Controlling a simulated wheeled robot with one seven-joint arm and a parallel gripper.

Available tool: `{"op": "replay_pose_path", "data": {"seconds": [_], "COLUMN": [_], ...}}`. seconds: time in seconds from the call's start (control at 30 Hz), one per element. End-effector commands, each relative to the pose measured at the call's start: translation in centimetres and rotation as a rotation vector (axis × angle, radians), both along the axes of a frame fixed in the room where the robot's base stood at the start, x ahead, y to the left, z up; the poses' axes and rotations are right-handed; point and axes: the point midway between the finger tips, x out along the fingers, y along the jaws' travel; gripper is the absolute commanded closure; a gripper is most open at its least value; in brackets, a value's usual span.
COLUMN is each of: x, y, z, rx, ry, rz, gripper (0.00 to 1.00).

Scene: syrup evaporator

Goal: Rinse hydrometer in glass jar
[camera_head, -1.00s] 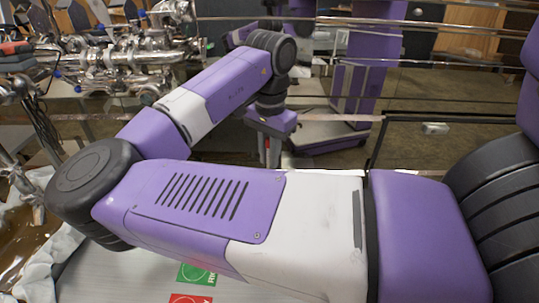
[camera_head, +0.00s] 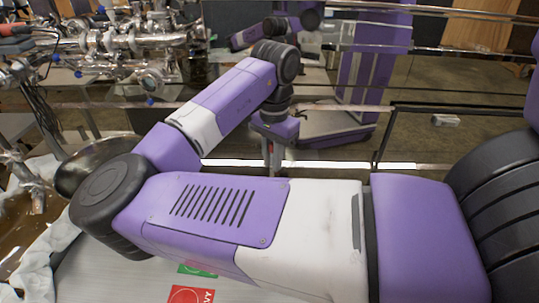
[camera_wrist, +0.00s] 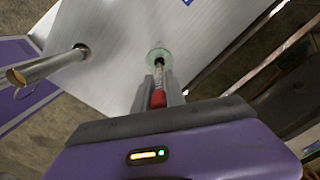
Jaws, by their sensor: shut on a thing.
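In the wrist view my gripper (camera_wrist: 160,88) is shut on the hydrometer (camera_wrist: 158,98), a slim rod with a red part between the fingers. Its thin far end points away from the fingers to a clear round glass shape (camera_wrist: 159,56) over the pale board. This looks like the glass jar's rim from above; I cannot tell whether the hydrometer's tip is inside it or only above it. In the head view my gripper (camera_head: 273,152) points down beyond my forearm; the hydrometer and jar are not clear there.
The pale tabletop (camera_head: 110,275) carries a red label (camera_head: 190,294) and a green label (camera_head: 195,269). A dark metal bowl (camera_head: 92,160) and shiny pipework (camera_head: 130,50) stand at left.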

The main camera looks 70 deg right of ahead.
Motion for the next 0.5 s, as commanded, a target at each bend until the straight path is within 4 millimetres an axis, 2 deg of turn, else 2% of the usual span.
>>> {"op": "replay_pose_path", "data": {"seconds": [0.5], "x": [0.0], "y": [0.0], "z": [-3.5], "rx": [0.0], "ry": [0.0], "rz": [0.001], "gripper": [1.0]}}
